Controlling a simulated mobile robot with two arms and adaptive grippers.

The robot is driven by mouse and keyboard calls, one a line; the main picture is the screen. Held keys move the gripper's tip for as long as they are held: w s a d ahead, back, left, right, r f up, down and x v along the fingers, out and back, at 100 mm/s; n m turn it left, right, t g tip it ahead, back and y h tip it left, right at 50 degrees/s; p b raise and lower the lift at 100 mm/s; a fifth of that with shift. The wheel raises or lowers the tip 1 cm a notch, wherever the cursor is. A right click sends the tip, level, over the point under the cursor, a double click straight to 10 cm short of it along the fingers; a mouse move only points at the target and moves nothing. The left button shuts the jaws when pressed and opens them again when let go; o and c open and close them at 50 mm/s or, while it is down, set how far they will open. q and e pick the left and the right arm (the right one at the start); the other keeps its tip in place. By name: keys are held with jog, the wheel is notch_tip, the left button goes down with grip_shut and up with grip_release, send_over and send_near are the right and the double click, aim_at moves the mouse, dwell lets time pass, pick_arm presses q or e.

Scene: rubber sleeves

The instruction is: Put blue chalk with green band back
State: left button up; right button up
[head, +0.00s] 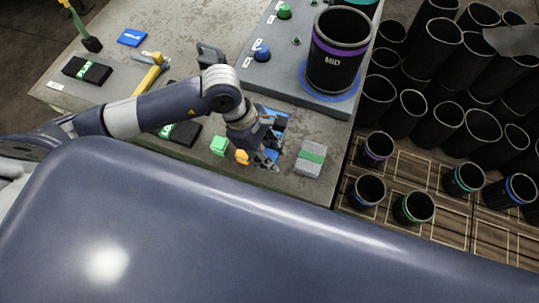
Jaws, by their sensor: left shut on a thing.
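My left gripper (268,161) is low over the table, its fingers pointing down and to the right. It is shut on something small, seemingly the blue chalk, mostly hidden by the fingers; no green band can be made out. A blue flat holder or tray (281,120) lies just behind the gripper, partly covered by it. A small orange piece (242,157) sits right beside the gripper on its left. My right gripper is not in view.
A black sleeve marked MID (338,55) stands on the raised grey board behind. A yellow-handled hammer (150,76) lies left. Sleeves stand on the floor at right.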

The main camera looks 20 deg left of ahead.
pick_arm(q)
notch_tip(320, 180, down, 2)
jog(key=shift+s+f+p, duration=0.1)
jog(key=shift+p, duration=0.25)
jog(key=shift+f, duration=0.3)
jog(key=o, duration=1)
jog(key=shift+r, duration=0.1)
jog(key=shift+o, duration=0.2)
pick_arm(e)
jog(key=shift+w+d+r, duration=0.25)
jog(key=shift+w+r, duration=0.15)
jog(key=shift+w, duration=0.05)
pick_arm(q)
jog(key=shift+r, duration=0.15)
jog(key=shift+a+r, duration=0.15)
jog(key=shift+r, duration=0.05)
jog(key=b+v, duration=0.3)
jog(key=v, duration=0.8)
jog(key=shift+r, duration=0.25)
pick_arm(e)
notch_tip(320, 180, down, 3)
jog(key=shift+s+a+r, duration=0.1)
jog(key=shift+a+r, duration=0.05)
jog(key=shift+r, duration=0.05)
